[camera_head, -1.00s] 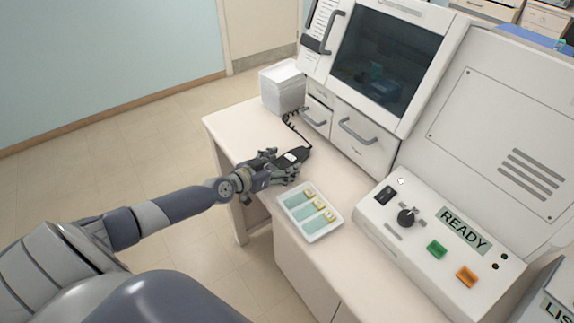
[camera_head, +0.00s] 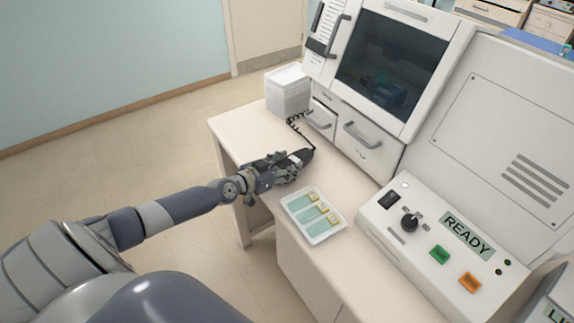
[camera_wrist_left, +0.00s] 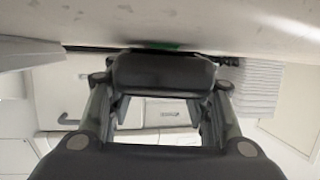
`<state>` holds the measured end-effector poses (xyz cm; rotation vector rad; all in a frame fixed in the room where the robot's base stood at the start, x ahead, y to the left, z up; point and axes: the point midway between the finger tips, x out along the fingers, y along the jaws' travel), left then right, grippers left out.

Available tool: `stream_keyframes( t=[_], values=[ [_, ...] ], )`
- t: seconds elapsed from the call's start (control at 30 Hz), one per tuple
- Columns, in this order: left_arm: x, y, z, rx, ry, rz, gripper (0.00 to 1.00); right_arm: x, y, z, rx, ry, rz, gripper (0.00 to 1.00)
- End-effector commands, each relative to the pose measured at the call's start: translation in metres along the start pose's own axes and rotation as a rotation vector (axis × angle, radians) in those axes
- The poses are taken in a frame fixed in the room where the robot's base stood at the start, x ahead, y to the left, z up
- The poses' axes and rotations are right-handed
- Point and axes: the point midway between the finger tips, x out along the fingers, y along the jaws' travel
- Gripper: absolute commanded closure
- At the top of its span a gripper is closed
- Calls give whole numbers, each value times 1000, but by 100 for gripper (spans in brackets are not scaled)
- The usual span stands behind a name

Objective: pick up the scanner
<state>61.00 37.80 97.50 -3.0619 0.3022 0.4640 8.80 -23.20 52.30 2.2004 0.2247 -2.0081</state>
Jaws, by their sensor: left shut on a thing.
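My left gripper (camera_head: 284,168) is shut on the scanner's near end, low over the desk top. The far end of the scanner sticks out beyond the fingers. I cannot tell whether the scanner is clear of the surface. In the left wrist view the gripper's fingers (camera_wrist_left: 158,75) fill the middle and hide most of the scanner. My right gripper is in neither view.
A white tray (camera_head: 320,236) with several slides sits just right of the gripper. A stack of white containers (camera_head: 288,92) stands at the desk's back left. A control panel (camera_head: 380,220) reading READY is at the right. Drawers with handles (camera_head: 362,136) face the desk behind the scanner.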

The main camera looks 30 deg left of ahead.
Motion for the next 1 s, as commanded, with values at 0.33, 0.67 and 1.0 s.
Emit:
stream_keyframes(
  t=[0.33, 0.67, 1.0],
  values=[
    [-15, 2, -35, -3, -3, 1, 82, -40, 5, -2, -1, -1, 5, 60],
    [-80, 30, -17, -4, -2, 1, 82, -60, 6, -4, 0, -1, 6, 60],
    [-132, 51, -5, -3, 0, -1, 82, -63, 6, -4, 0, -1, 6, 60]
  ],
)
